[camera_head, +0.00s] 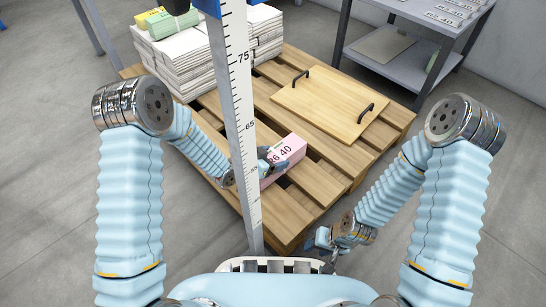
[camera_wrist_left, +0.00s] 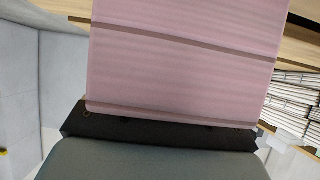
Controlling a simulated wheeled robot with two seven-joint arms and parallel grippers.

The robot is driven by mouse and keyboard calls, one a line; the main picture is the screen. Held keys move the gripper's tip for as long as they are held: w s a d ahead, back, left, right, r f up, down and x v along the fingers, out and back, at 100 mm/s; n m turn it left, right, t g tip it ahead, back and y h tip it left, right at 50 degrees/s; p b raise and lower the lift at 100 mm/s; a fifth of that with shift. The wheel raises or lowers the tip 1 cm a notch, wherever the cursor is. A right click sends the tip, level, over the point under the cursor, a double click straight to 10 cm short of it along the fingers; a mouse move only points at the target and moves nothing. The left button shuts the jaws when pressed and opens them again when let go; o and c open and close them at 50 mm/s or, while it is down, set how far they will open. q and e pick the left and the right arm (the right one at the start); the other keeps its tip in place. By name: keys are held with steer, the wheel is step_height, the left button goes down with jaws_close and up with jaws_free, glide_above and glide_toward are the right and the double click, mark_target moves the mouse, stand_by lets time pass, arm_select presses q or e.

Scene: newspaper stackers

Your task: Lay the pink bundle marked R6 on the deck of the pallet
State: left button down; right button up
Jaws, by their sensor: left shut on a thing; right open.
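The pink bundle (camera_head: 287,152) has dark lettering that reads partly as "R6 40". My left gripper (camera_head: 266,159) is shut on it, behind the measuring post. The bundle appears over the front part of the wooden pallet (camera_head: 310,186); I cannot tell whether it touches the slats. In the left wrist view the pink bundle (camera_wrist_left: 185,60) fills the upper middle, close against the dark gripper part (camera_wrist_left: 150,130). My right gripper (camera_head: 322,240) is open and empty, low near the pallet's front right edge.
A measuring post (camera_head: 240,120) stands upright before the pallet. Stacked white newspapers (camera_head: 180,62) with green (camera_head: 172,24) and yellow bundles fill the back left. A wooden board (camera_head: 325,100) with two black handles lies on the pallet's right. A grey shelf (camera_head: 400,65) stands behind.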

arm_select(q)
steer(key=shift+f, duration=0.4)
